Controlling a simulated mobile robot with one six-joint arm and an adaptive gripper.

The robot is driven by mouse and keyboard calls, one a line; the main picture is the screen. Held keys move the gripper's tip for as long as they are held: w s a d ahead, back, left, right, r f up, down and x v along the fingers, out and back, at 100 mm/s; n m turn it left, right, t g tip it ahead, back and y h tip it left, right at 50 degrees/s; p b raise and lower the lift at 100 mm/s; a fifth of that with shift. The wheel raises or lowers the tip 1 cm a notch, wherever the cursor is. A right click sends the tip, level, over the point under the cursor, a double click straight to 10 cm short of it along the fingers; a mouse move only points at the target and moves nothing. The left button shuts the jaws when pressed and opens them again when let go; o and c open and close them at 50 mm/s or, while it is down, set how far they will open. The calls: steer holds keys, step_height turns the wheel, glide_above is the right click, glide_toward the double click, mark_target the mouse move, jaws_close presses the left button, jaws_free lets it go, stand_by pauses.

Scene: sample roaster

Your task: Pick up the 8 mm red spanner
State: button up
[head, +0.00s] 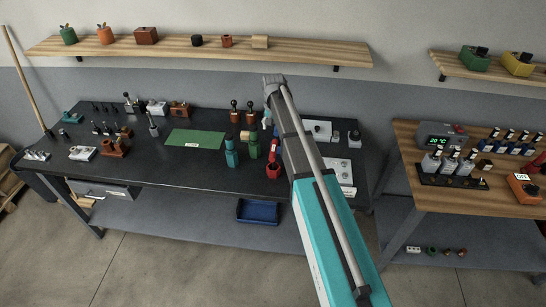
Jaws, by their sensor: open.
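A red upright piece (273,167) stands on the black workbench (190,177), just left of my arm. It has a wider base and a narrow upper part, and its colour matches the red spanner, but its size mark is too small to read. A green piece (253,147) and a teal piece (231,153) of similar form stand to its left. My arm rises from the lower right across the bench, with its bend above the bench's back edge. My gripper cannot be made out; the arm hides the area behind it.
A green mat (195,139) lies mid-bench, with several small tools to its left. Two brown-based pieces stand behind the red one. A white panel (338,171) lies right of my arm. A wooden table (410,160) with bottles and devices stands right. A shelf (200,50) runs above.

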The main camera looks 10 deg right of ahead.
mark_target(274, 148)
steer(key=shift+f+b, duration=3.15)
steer(key=shift+f, duration=0.25)
steer(key=shift+s+f+b, duration=0.15)
steer(key=shift+f+b, duration=2.4)
steer(key=shift+f, duration=0.05)
steer(key=shift+f, duration=0.2)
jaws_close()
